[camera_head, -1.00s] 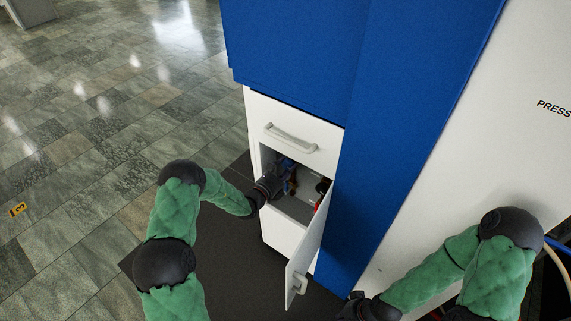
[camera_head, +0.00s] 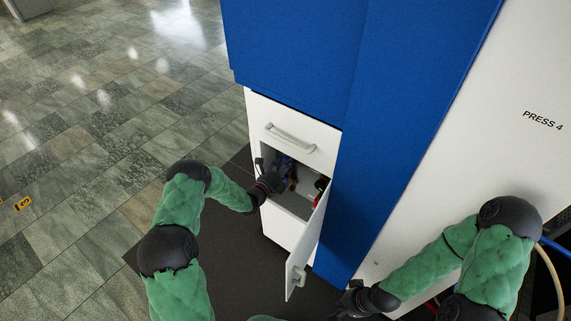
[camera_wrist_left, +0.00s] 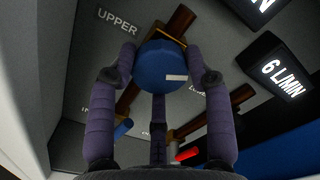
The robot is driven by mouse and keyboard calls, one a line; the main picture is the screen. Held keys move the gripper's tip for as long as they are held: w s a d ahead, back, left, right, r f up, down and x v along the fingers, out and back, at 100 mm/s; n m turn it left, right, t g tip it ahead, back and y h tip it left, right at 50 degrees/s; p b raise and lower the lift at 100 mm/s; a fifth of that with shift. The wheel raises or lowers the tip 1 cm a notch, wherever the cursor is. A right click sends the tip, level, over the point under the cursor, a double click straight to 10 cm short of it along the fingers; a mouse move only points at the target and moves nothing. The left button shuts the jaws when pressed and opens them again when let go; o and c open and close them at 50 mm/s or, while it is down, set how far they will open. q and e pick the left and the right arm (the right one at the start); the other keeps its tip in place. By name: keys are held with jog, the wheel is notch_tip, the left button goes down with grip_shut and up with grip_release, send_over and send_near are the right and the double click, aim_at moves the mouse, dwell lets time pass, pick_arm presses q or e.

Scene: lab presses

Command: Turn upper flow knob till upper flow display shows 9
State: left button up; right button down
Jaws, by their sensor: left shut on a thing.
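In the left wrist view a round blue knob (camera_wrist_left: 165,68) with a white mark sits on a grey panel, right of the word UPPER (camera_wrist_left: 118,22). My left gripper (camera_wrist_left: 162,58) is shut on this knob, a finger on each side and one below. A black display (camera_wrist_left: 278,76) at the right reads 6 L/MIN. A second display (camera_wrist_left: 252,8) is cut off at the top, its number out of view. In the head view my left gripper (camera_head: 277,180) reaches into the open cabinet compartment. My right gripper (camera_head: 350,302) is low, near the machine, its fingers unclear.
The white cabinet door (camera_head: 305,250) stands open right of the compartment, below a closed white drawer (camera_head: 305,140). A blue machine wall (camera_head: 370,150) rises beside it. The wrist view also shows brown pipes, a red part (camera_wrist_left: 188,154) and a small blue part (camera_wrist_left: 122,128).

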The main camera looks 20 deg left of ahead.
pick_arm(q)
jog(key=shift+s+d+f, duration=0.2)
jog(key=shift+d+f, duration=0.1)
jog(key=o, duration=1)
jog(key=shift+c, duration=0.2)
jog(key=shift+o, duration=0.9)
jog(key=shift+w+r, duration=0.1)
jog(key=shift+r, duration=0.05)
jog(key=shift+a, duration=0.1)
jog(key=shift+a, duration=0.1)
jog(key=v, duration=1.2)
